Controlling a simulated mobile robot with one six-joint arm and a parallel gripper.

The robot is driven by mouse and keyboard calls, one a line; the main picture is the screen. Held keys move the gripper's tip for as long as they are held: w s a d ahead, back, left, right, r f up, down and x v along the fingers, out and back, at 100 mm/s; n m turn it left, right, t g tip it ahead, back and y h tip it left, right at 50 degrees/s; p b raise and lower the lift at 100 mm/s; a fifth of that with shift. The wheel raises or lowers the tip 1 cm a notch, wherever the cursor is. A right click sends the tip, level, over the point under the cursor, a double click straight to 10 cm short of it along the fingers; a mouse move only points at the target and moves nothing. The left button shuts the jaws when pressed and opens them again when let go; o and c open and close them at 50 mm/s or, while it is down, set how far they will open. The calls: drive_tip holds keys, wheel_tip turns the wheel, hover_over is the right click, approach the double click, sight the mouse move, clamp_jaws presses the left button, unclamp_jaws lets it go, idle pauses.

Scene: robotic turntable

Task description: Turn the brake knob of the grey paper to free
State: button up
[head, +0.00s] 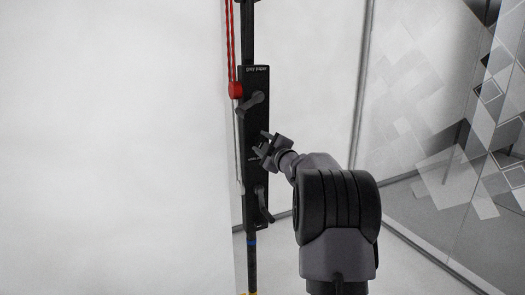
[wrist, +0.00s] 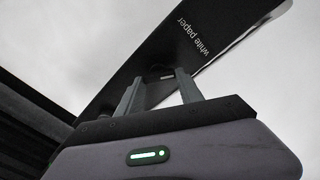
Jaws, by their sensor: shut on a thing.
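A tall black panel (head: 254,185) is mounted upright, with the label "grey paper" (head: 257,70) at its top. Below that label is the grey paper's brake knob (head: 252,102), a dark lever slanting up to the right. A second dark lever knob (head: 264,206) sits near the panel's bottom, slanting down to the right. My gripper (head: 263,143) is at the panel's middle, below the grey paper's knob and apart from it. In the wrist view, its fingers (wrist: 160,92) are shut on a small dark part beside the label "white paper" (wrist: 194,36); what that part is stays unclear.
A red fitting (head: 236,90) with red cords is at the panel's upper left edge. A large white sheet (head: 115,150) fills the left. A patterned glass wall (head: 450,140) stands at the right. My arm covers the area right of the panel.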

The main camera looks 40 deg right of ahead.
drive_tip(key=n+b, duration=0.1)
drive_tip(key=n, duration=0.1)
drive_tip(key=n+b, duration=0.1)
drive_tip(key=n, duration=0.1)
drive_tip(key=shift+f+b, duration=0.25)
drive_tip(key=shift+b, duration=0.1)
drive_tip(key=shift+n+b, duration=0.5)
drive_tip(key=shift+n, duration=0.5)
drive_tip(key=shift+r, duration=0.1)
drive_tip(key=o, duration=1.4)
drive_tip(key=p+v, duration=0.1)
drive_tip(key=v, duration=1.6)
drive_tip(key=shift+s+a, duration=0.15)
